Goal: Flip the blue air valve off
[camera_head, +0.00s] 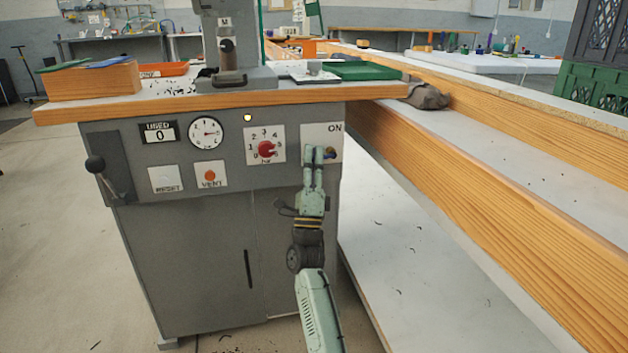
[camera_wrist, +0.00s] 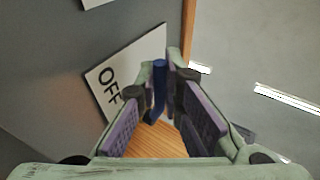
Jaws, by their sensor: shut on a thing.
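The blue air valve (camera_head: 331,154) is on a white plate (camera_head: 337,137) marked ON at the top, at the right end of the grey press front. In the head view my fingers cover part of the valve and the lower plate. In the wrist view the blue lever (camera_wrist: 158,82) stands between my two fingers, and OFF is readable on the plate (camera_wrist: 103,92) beside it. My gripper (camera_head: 319,150), also in the wrist view (camera_wrist: 161,88), is shut on the lever near its fingertips. The lever's exact angle on the plate is hard to tell.
A red pressure knob (camera_head: 266,149), a gauge (camera_head: 206,133), an orange vent button (camera_head: 210,176) and a black-knobbed lever (camera_head: 96,165) sit left on the same press front. The wooden tabletop edge (camera_head: 200,104) overhangs above. A long wooden-sided bench (camera_head: 480,175) runs close on the right.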

